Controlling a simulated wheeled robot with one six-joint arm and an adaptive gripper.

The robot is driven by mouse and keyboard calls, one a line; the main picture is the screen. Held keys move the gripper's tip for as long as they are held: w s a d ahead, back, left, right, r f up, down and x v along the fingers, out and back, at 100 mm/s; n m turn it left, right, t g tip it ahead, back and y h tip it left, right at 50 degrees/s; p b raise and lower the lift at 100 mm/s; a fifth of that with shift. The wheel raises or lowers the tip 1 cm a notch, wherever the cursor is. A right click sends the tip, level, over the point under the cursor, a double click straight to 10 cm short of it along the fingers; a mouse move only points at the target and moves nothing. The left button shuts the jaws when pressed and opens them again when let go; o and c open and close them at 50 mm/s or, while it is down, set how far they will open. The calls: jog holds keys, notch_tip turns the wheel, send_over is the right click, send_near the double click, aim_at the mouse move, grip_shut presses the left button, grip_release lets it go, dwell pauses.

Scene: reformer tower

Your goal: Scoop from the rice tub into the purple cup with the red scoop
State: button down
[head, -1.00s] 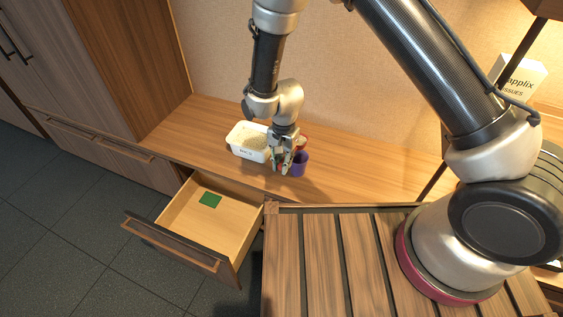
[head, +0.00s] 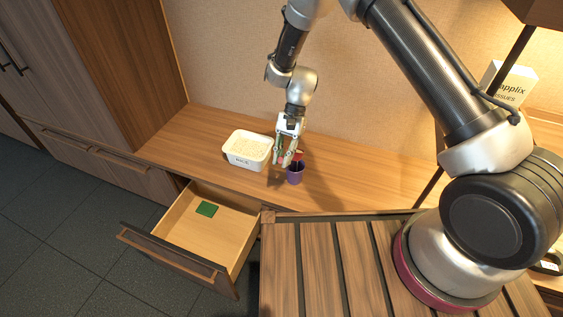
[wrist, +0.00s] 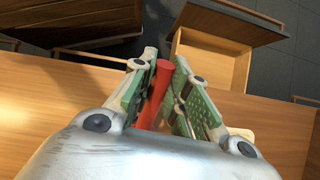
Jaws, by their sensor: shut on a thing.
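The white rice tub (head: 239,160) stands on the wooden counter, with pale rice inside. The purple cup (head: 295,177) stands upright to its right. My gripper (head: 287,162) is just above and slightly left of the cup and partly covers it. It is shut on the red scoop (head: 299,156), whose red part shows at the cup's mouth. I cannot tell whether the scoop is inside the cup or above it, or whether it holds rice. In the wrist view the red handle (wrist: 156,92) stands between the green-padded fingers, and the cup is not visible.
An open drawer (head: 226,232) juts out below the counter, with a green square (head: 206,209) inside. A slatted wooden top (head: 318,265) lies in front. A tissue box (head: 511,84) stands at the far right. The counter right of the cup is clear.

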jog(key=shift+w+d+r+g+y, duration=0.4)
jog(key=shift+w+r+g, duration=0.2)
jog(key=shift+w+g, duration=0.15)
jog(key=shift+w+d+r+g+y, duration=0.3)
jog(key=shift+w+d+r+g, duration=0.05)
jog(key=shift+w+r+g, duration=0.35)
jog(key=shift+w+d+r+g+y, duration=0.3)
jog(key=shift+w+g, duration=0.15)
jog(key=shift+w, duration=0.15)
jog(key=shift+w+d+r+g+y, duration=0.15)
jog(key=shift+w+d+r+g, duration=0.25)
jog(key=shift+w, duration=0.2)
jog(key=shift+w+d+r+g+y, duration=0.2)
jog(key=shift+w+r+g+y, duration=0.05)
jog(key=shift+w+g, duration=0.3)
jog(key=shift+w, duration=0.1)
jog(key=w, duration=0.1)
jog(key=w+d+g, duration=0.1)
jog(key=w+g+y, duration=0.1)
jog(key=shift+d+r, duration=0.3)
